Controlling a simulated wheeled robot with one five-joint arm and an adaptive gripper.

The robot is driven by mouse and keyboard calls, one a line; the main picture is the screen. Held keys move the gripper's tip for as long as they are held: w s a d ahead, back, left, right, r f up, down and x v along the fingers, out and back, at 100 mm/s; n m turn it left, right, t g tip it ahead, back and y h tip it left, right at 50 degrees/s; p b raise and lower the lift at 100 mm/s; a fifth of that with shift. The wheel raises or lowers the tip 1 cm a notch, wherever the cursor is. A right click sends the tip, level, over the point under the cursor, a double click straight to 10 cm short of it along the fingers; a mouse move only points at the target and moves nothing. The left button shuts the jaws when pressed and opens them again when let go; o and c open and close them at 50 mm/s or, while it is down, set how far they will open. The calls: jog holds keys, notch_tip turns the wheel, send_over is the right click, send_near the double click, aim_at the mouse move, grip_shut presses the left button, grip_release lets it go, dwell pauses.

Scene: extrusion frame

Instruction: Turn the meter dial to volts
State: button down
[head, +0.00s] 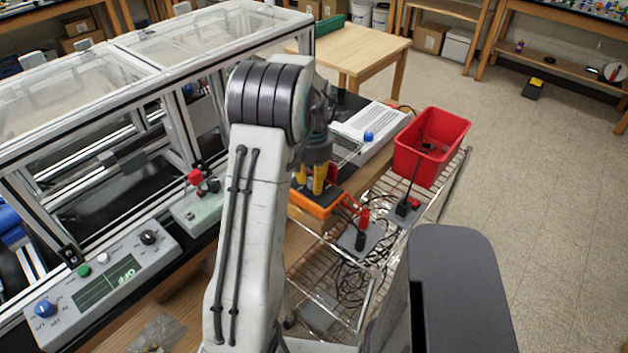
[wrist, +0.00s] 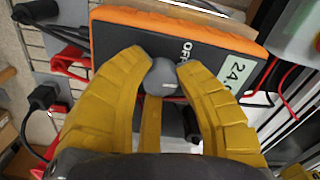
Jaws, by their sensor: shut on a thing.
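The meter (wrist: 215,42) is a dark-faced box with an orange rim, lying across the top of the wrist view. Its face carries a printed OFF mark and a pale display (wrist: 233,72) reading what looks like 24. The grey dial (wrist: 161,78) sits between the yellow fingers of my gripper (wrist: 163,70), which is shut on it. The dial's pointer is partly hidden, so I cannot tell its setting.
A red bin (head: 455,135) stands on the cart behind the meter. Red and black plugs (head: 362,238) with loose cables lie beside it. A control panel (head: 100,285) with knobs and a framed enclosure are at the left. Open floor (head: 545,165) lies to the right.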

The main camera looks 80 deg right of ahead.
aim_at(313, 181)
jog(key=shift+a+f, duration=0.15)
jog(key=shift+a, duration=0.05)
dwell(0.4)
jog(key=c, duration=0.9)
grip_release()
jog(key=shift+w+d, duration=0.1)
jog(key=shift+d, duration=0.05)
jog(key=shift+o, duration=0.2)
jog(key=shift+r, duration=0.2)
jog(key=shift+d+r, duration=0.1)
jog(key=shift+r, duration=0.15)
notch_tip(313, 181, up, 11)
jog(key=shift+r, duration=0.2)
